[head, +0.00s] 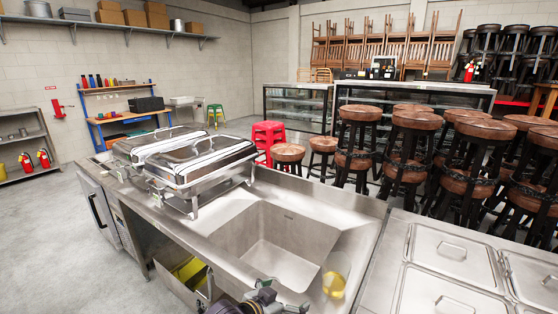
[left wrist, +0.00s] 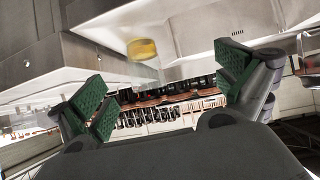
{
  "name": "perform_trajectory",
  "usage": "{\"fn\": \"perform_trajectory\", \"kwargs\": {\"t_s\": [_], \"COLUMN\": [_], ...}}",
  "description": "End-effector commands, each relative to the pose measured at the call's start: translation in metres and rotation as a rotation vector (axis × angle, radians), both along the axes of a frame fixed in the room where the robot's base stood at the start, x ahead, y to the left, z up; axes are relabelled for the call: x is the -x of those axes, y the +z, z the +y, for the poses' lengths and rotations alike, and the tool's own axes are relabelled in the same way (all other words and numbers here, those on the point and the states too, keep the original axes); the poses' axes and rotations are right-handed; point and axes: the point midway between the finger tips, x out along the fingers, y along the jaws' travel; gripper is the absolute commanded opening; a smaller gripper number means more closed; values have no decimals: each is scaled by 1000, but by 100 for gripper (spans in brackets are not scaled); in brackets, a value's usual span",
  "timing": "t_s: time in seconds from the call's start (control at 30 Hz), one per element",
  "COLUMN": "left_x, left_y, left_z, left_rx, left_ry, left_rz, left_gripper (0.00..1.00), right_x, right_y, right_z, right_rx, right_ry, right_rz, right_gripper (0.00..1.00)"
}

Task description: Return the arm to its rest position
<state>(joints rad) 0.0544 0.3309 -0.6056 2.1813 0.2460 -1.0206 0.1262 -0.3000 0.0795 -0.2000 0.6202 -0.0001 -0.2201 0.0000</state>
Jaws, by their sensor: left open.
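My left gripper (head: 266,298) shows in part at the bottom edge of the head view, in front of the sink's near edge. In the left wrist view its two green-padded fingers (left wrist: 165,82) are spread wide apart with nothing between them. A clear container with something yellow in it (head: 334,284) stands at the right of the sink basin. It also shows in the left wrist view (left wrist: 142,49), beyond the fingers and apart from them. My right gripper is in neither view.
The steel counter holds a sink basin (head: 275,245) and two chafing dishes (head: 200,162). Lidded steel pans (head: 452,255) are at the right. A yellow item (head: 188,270) lies in an opening below the counter. Wooden-topped stools (head: 415,120) crowd behind. Open floor is at the left.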

Motion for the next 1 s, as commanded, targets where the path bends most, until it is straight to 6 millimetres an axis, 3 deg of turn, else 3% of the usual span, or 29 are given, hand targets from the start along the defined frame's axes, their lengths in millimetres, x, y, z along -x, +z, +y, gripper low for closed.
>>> {"fn": "perform_trajectory", "kwargs": {"t_s": [0.57,1.0], "left_x": [59,130], "left_y": [-57,-96], "left_z": [106,191], "left_rx": [-127,-251], "left_ry": [226,387], "left_rz": [253,476], "left_gripper": [100,100], "right_x": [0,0], "right_y": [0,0], "right_z": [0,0], "right_rx": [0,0], "right_ry": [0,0], "right_rz": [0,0], "right_gripper": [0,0]}}
